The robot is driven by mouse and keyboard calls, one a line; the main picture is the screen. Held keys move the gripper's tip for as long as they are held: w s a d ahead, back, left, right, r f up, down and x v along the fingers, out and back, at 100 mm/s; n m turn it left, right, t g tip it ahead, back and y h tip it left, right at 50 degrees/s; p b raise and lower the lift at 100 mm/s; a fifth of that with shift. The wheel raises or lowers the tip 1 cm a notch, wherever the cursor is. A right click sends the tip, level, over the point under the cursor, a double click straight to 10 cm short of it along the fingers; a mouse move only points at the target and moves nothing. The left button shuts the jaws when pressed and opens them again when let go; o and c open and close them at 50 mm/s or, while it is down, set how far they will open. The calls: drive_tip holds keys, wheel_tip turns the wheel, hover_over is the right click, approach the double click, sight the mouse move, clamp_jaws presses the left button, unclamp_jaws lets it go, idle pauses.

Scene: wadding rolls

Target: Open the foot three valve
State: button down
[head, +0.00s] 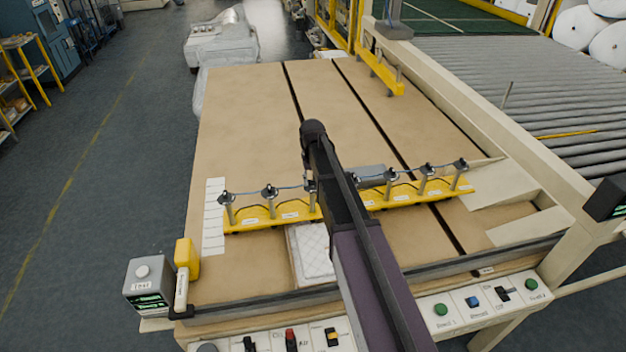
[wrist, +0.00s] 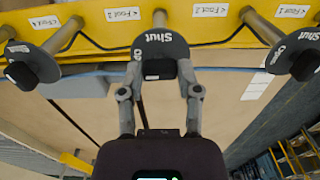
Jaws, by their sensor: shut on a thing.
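A yellow manifold bar (head: 265,215) carries a row of valves on posts, each with a round grey dial and black knob. In the wrist view, my gripper (wrist: 160,82) has its two fingers closed on either side of the black knob of the middle valve (wrist: 160,44). That dial shows "Shut" at its top and "Open" at its left. In the head view my arm covers most of the gripper, near the third valve from the left. Another valve (wrist: 293,58) stands to the right in the wrist view.
The bar stands on a wide tan table (head: 250,110) with dark slots. A white quilted pad (head: 312,252) lies near my arm. A blue hose (wrist: 225,70) runs along the valves. A control panel (head: 470,305) with buttons lines the front edge.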

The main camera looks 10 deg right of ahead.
drive_tip(key=shift+s, duration=0.15)
drive_tip(key=shift+c, duration=1.5)
unclamp_jaws()
drive_tip(key=s+f+b, duration=0.5)
drive_tip(key=s, duration=0.7)
drive_tip(key=s+f+b, duration=0.4)
drive_tip(key=s, duration=0.8)
drive_tip(key=shift+d+f+b, duration=0.15)
drive_tip(key=shift+f+b, duration=0.2)
